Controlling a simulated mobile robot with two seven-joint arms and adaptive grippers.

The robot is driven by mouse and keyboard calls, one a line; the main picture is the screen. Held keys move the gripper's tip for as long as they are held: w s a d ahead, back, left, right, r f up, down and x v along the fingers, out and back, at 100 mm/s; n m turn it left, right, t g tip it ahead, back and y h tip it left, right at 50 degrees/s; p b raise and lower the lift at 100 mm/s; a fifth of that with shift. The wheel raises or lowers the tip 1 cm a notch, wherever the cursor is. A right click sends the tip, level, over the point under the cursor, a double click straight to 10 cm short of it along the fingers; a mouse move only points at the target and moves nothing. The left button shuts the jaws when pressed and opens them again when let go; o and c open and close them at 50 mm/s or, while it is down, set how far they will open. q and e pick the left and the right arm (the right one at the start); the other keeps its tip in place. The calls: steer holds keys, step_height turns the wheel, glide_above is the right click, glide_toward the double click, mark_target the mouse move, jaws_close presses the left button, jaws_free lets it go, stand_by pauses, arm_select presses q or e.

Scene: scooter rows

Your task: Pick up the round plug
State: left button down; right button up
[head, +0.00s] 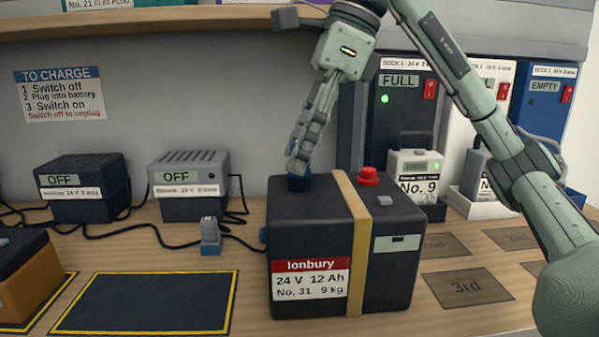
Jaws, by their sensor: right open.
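A small grey plug with a blue end (210,236) stands on the bench between the right-hand charger and the large dark battery (310,240); I cannot tell whether it is round or flat. My left gripper is out of view.
Two chargers marked OFF (83,188) (189,186) stand at the back left, with black cables (145,227) along the bench. A yellow-edged dark mat (145,303) is empty. A battery No. 9 (417,178) stands in a dock at right. An overhead shelf (170,20) crosses the top.

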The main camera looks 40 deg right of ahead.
steer(key=shift+f, duration=0.1)
jaws_close()
stand_by(0.5)
